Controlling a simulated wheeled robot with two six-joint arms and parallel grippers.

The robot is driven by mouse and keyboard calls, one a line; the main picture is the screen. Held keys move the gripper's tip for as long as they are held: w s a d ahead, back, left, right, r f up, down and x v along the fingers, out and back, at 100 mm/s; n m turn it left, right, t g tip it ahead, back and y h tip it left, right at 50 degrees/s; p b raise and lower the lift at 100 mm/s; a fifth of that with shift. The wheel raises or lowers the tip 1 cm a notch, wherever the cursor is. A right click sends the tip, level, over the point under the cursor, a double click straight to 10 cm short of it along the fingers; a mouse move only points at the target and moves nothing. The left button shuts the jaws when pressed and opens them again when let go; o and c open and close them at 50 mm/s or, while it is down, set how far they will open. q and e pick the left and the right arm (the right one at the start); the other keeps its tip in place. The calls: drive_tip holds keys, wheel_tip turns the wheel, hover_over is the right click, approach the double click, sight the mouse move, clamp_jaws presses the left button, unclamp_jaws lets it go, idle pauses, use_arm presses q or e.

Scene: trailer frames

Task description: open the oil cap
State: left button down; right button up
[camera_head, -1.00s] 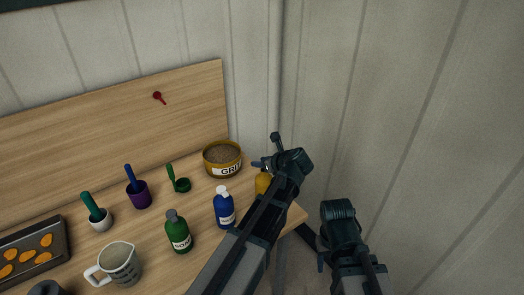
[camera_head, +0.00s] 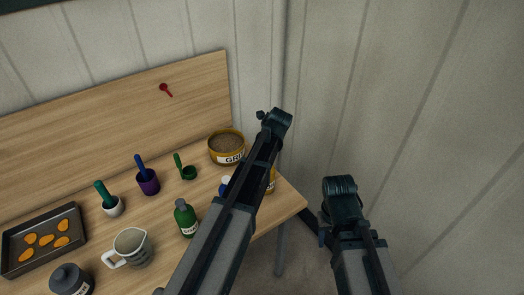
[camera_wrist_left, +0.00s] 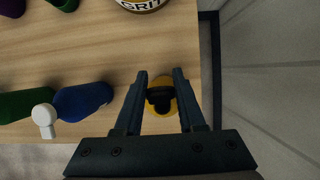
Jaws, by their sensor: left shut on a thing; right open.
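A yellow bottle stands at the right end of the wooden table. In the left wrist view the bottle (camera_wrist_left: 172,109) has a black cap (camera_wrist_left: 159,97) on top. My left gripper (camera_wrist_left: 160,75) has its two fingers on either side of this cap and is shut on it. In the head view the bottle (camera_head: 271,180) is mostly hidden behind my left arm, and its label is not readable. My right gripper (camera_head: 341,187) is open, right of the table and apart from everything on it.
A blue bottle (camera_wrist_left: 84,101) and a green bottle (camera_head: 186,218) stand left of the yellow one. A GRIT tub (camera_head: 226,149) stands behind it. A wall closes off the right.

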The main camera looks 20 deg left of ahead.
use_arm(q)
drive_tip(key=shift+s, duration=0.1)
drive_tip(key=c, duration=0.7)
unclamp_jaws()
drive_tip(key=shift+f, duration=0.1)
drive_tip(key=shift+r, duration=0.2)
drive_tip(key=shift+d+r+p, duration=0.2)
drive_tip(key=shift+r+p, duration=0.45)
drive_tip(key=shift+p, duration=0.15)
drive_tip(key=p+v, duration=1.1)
drive_tip(key=v, duration=0.1)
drive_tip(key=shift+s+d, duration=0.1)
drive_tip(key=shift+s, duration=0.05)
